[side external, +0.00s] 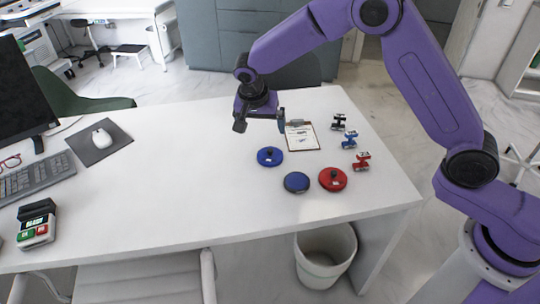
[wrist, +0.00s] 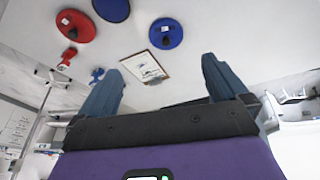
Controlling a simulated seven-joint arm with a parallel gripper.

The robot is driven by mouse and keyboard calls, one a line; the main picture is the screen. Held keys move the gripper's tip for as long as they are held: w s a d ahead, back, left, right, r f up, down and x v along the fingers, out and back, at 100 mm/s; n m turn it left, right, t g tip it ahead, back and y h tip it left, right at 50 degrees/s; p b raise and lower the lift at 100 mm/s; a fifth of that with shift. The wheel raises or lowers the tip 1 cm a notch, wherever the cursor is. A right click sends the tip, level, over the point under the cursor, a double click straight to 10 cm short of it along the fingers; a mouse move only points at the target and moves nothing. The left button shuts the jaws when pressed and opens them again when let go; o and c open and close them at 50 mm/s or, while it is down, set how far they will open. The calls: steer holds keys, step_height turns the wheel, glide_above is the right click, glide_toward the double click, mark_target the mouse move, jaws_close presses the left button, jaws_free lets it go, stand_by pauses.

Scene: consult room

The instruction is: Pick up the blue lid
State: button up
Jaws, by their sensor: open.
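The blue lid (side external: 268,158) is a round blue disc with a dark knob, lying on the white table. It also shows in the wrist view (wrist: 158,38), beyond the clipboard. My gripper (side external: 260,119) is open and empty. It is above the table, up and slightly left of the lid in the side view, and apart from it. In the wrist view its two fingers (wrist: 161,70) are spread wide with nothing between them. A second blue disc (side external: 297,182), flat and darker on top, lies near the lid, beside a red lid (side external: 333,184) with a dark knob.
A clipboard (side external: 302,136) lies near my gripper. Small black-and-white (side external: 338,122), blue (side external: 349,140) and red (side external: 362,162) objects stand along the right. A mouse (side external: 102,138), keyboard (side external: 32,191) and card terminal (side external: 37,226) are on the left. The table's middle (side external: 180,170) is clear.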

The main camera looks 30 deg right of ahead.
steer(key=w+d+f+m, duration=0.1)
steer(key=w+f+m, duration=0.1)
steer(key=w+f, duration=0.1)
glide_toward(269, 152)
steer(key=shift+m+h, duration=0.4)
steer(key=x, duration=1)
steer(key=shift+w+a+f, duration=0.1)
steer(key=shift+a+f, duration=0.1)
steer(key=shift+a, duration=0.1)
steer(key=c, duration=0.7)
